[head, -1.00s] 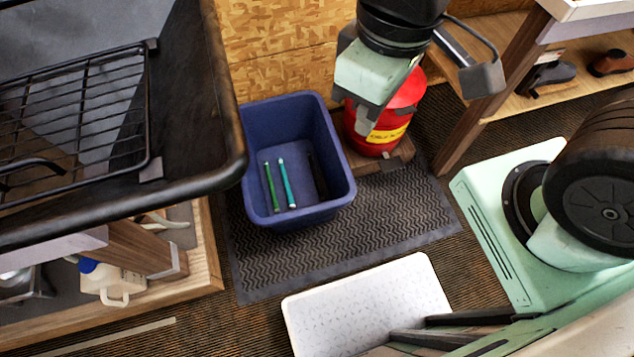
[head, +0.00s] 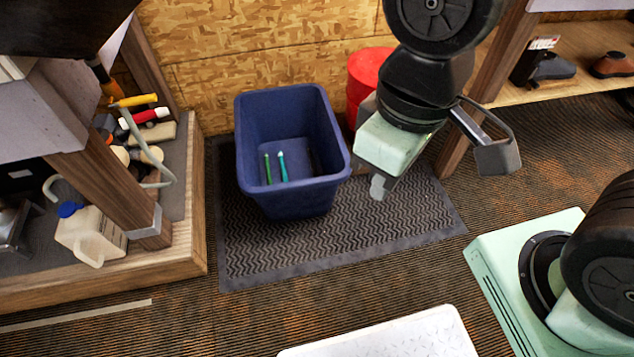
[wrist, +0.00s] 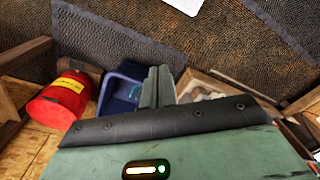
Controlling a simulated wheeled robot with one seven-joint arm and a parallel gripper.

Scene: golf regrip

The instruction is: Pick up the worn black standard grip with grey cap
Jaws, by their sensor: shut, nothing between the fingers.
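Inside a blue bin (head: 292,98) on the floor lie a green grip (head: 268,169) and a teal grip (head: 283,167), side by side. A dark, narrow shape (head: 316,162) lies against the bin's right inner wall; it may be the black grip, but no grey cap can be made out. My gripper (head: 378,188) is right of the bin and above the mat, shut and empty. In the wrist view the shut fingers (wrist: 158,85) show beside the bin (wrist: 120,92), whose inside is mostly hidden there.
A red bucket (head: 366,72) stands behind my arm. A ribbed mat (head: 300,250) lies under the bin. A wooden shelf with a white jug (head: 92,232) and tools is at left. A shelf with shoe-like items (head: 548,68) is at right.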

